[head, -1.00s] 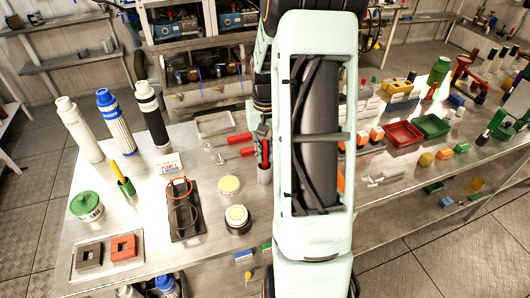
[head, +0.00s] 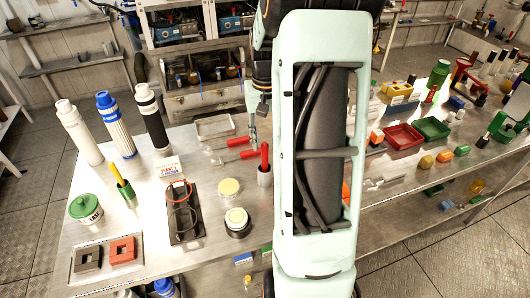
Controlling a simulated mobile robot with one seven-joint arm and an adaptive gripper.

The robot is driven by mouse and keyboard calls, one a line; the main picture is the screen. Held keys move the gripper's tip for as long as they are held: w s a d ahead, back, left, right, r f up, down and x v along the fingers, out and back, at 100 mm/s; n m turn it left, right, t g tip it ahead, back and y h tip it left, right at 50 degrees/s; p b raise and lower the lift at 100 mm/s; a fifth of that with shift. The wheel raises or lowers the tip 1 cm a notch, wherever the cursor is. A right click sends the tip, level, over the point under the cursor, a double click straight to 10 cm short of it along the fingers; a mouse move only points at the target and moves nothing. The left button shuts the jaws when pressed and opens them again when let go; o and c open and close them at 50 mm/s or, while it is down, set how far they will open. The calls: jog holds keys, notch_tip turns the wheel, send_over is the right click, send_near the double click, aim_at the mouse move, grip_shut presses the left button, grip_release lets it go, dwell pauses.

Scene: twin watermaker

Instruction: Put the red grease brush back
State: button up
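The red grease brush (head: 264,155) stands upright in a grey cup (head: 264,178) at the right edge of the left table; only its red handle shows above the rim. My gripper (head: 253,147) hangs pointing down just behind and left of the red handle, apart from it as far as I can see. It is small and seen edge-on, so its opening is unclear; nothing shows held in it. A yellow-handled brush (head: 118,172) stands in a green cup (head: 125,190) at the table's left.
Two red-handled tools (head: 240,149) lie behind the cup. My arm hides the table's right side.

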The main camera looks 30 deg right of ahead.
notch_tip(320, 180, up, 6)
jog(key=shift+f, duration=0.2)
dwell(0.5)
